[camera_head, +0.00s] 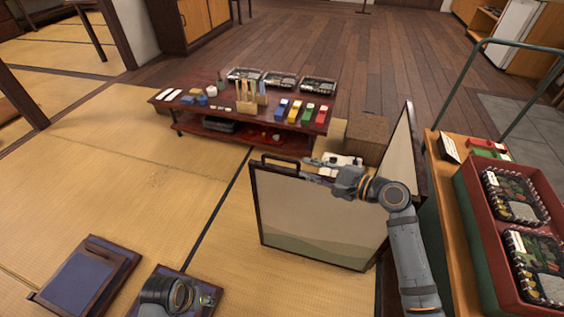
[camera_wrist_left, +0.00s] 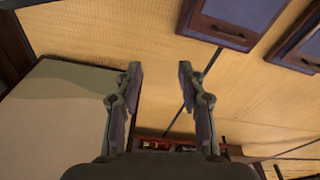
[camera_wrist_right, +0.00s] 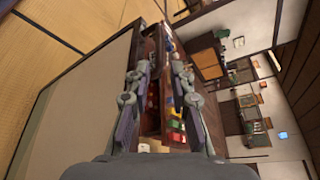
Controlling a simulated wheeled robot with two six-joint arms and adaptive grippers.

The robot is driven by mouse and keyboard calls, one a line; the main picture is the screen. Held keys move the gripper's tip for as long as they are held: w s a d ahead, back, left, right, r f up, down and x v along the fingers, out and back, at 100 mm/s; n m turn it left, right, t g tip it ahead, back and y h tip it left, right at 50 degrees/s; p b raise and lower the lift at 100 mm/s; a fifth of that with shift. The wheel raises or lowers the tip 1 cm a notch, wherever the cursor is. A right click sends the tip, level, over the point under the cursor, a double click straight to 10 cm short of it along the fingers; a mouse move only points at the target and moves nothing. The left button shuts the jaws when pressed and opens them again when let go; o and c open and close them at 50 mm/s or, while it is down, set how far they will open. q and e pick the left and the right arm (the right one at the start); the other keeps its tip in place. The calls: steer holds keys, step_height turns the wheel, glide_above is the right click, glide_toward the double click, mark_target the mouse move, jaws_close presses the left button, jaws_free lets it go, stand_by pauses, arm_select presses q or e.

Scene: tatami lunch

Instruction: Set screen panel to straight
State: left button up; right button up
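The folding screen has a wide pale panel (camera_head: 320,222) with a dark frame and a narrower panel (camera_head: 400,140) at its right, set at an angle to it. A dark handle (camera_head: 280,158) stands on the wide panel's top left edge. My right gripper (camera_head: 308,169) is open above that top edge, just right of the handle; contact cannot be told. The wide panel also shows left of the fingers in the right wrist view (camera_wrist_right: 78,100). My left gripper (camera_wrist_left: 159,72) is open and empty over the tatami, with a pale panel (camera_wrist_left: 65,110) at its left.
A low table (camera_head: 240,117) with lunch boxes and coloured items stands behind the screen. A wooden cart (camera_head: 442,205) with a red crate (camera_head: 478,215) stands close at the right. The tatami between is clear.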

mark_target(287, 161)
steer(key=b+x, duration=0.2)
steer(key=x, duration=0.7)
steer(key=shift+w+a+f, duration=0.1)
steer(key=shift+f, duration=0.05)
steer(key=shift+w+a, duration=0.3)
steer(key=shift+a, duration=0.1)
arm_select(q)
steer(key=f, duration=0.2)
steer(key=d+f+t, duration=0.1)
steer(key=shift+w+h, duration=0.3)
steer(key=shift+w, duration=0.1)
arm_select(e)
steer(key=shift+c, duration=0.2)
steer(key=shift+f, duration=0.1)
jaws_close()
